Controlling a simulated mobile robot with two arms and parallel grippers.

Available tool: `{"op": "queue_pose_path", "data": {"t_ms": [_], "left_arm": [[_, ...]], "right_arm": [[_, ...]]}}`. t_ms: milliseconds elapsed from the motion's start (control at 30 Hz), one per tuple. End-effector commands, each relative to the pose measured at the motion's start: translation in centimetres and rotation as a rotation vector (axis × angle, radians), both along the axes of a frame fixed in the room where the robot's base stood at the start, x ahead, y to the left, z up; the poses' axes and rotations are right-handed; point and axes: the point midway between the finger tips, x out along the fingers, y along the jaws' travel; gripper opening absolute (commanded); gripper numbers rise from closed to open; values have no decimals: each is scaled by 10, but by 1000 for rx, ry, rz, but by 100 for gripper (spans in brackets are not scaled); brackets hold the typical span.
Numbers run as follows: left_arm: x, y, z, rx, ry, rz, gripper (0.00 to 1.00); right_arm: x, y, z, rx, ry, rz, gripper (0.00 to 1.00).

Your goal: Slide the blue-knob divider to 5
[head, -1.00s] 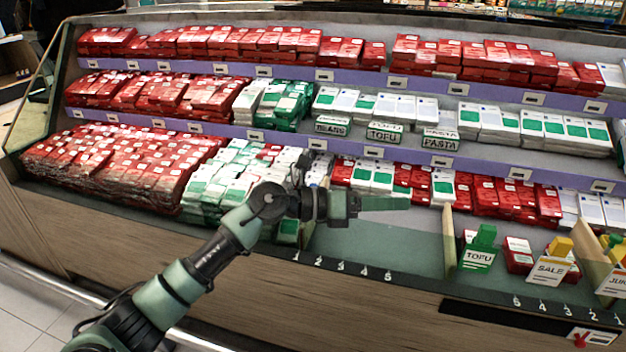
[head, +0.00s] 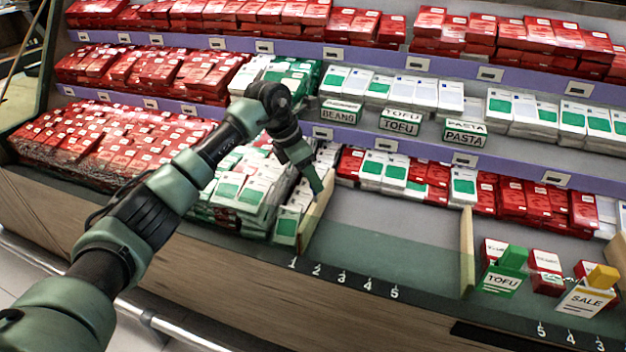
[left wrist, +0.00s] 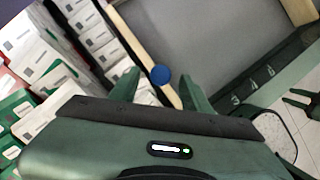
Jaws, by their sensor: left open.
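The divider (head: 316,216) is a thin wooden panel standing upright at the shelf front near mark 1. Its blue knob (left wrist: 160,75) shows in the left wrist view, on the divider's top edge; in the head view it is hidden by my gripper. My left gripper (head: 316,184) is over the divider. In the left wrist view my open left gripper (left wrist: 160,88) has one finger on either side of the divider, with the knob between them; I cannot tell whether they touch it. The number strip (head: 343,279) reads 1 to 5, left to right.
An empty bay (head: 385,235) lies right of the divider, up to another wooden divider (head: 467,250). Green-and-white packs (head: 240,190) crowd the left side. A TOFU sign (head: 503,275) stands farther right. A dark green forked shape (left wrist: 302,106), perhaps my right gripper, shows at the wrist view's edge.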

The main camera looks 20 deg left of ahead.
Motion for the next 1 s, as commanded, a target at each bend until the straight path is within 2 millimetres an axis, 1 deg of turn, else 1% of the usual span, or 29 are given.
{"op": "queue_pose_path", "data": {"t_ms": [33, 133, 433, 467, 500, 567, 600, 633, 1000], "left_arm": [[2, -2, -6, -2, -1, 0, 48], [4, -4, -12, -1, -2, -1, 48], [4, -5, -14, -1, -2, -1, 48], [4, -5, -14, -1, -2, -1, 42], [4, -5, -14, -1, -2, -1, 31], [4, -5, -14, -1, -2, -1, 14], [4, -5, -14, -1, -2, -1, 3], [4, -5, -14, -2, -2, -1, 0], [4, -5, -14, -1, -3, -1, 0]], "right_arm": [[0, 0, 2, 0, -2, 0, 36], [0, 0, 5, 0, -4, -1, 36], [0, 0, 7, 0, -3, -1, 36], [0, 0, 7, 0, -2, -1, 36], [0, 0, 7, 0, -3, -1, 36], [0, 0, 7, 0, -3, -1, 36], [0, 0, 7, 0, -3, -1, 36], [0, 0, 7, 0, -3, -1, 36], [0, 0, 7, 1, -3, -1, 36]]}}
